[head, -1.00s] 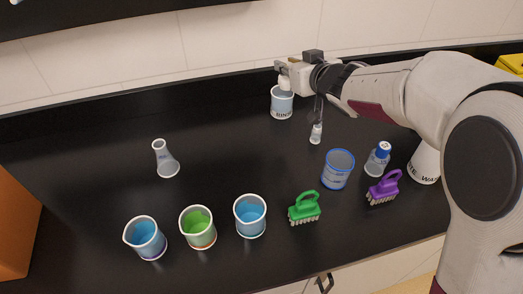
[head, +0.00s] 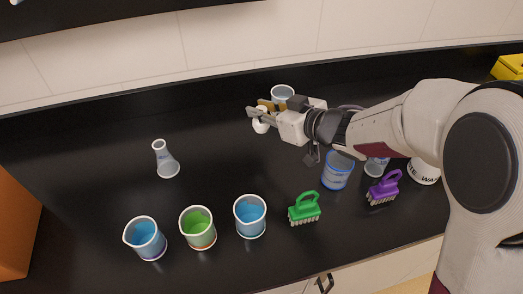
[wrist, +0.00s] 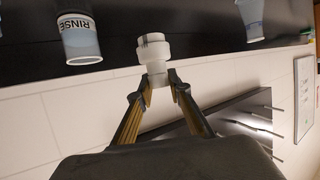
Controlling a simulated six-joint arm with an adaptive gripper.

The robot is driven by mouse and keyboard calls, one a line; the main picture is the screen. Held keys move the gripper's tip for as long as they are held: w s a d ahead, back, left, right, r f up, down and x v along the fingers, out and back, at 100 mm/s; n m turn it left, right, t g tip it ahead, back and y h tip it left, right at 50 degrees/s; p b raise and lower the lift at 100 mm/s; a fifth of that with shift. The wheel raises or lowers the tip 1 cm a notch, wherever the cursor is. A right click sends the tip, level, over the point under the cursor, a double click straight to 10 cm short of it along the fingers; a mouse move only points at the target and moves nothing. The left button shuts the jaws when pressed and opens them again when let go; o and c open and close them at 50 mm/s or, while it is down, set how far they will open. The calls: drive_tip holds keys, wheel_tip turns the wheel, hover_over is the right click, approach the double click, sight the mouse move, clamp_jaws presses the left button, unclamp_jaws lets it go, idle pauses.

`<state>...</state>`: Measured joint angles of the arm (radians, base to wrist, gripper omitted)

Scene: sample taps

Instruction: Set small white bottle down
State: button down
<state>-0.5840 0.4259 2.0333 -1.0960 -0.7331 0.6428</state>
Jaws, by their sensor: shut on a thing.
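My gripper (head: 264,113) is shut on the small white bottle (head: 261,126) and holds it above the black counter, in front of and left of the rinse beaker. In the wrist view, the white bottle (wrist: 153,50) sits between the fingertips of my gripper (wrist: 160,80). The bottle looks clear of other things; its exact height above the counter is hard to tell. The black counter (head: 100,190) is bare below and left of it.
The rinse beaker (head: 283,93) stands behind my gripper. A conical flask (head: 166,162) stands to the left. Beakers of blue (head: 250,216) and green liquid (head: 198,230) line the front. A green brush (head: 304,209), purple brush (head: 384,187) and blue-rimmed beaker (head: 336,172) stand right.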

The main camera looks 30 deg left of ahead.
sight(261, 128)
drive_tip(key=shift+f, duration=0.1)
drive_tip(key=shift+f, duration=3.05)
drive_tip(key=shift+f, duration=1.85)
drive_tip(key=shift+f, duration=0.15)
drive_tip(key=c, duration=1.9)
unclamp_jaws()
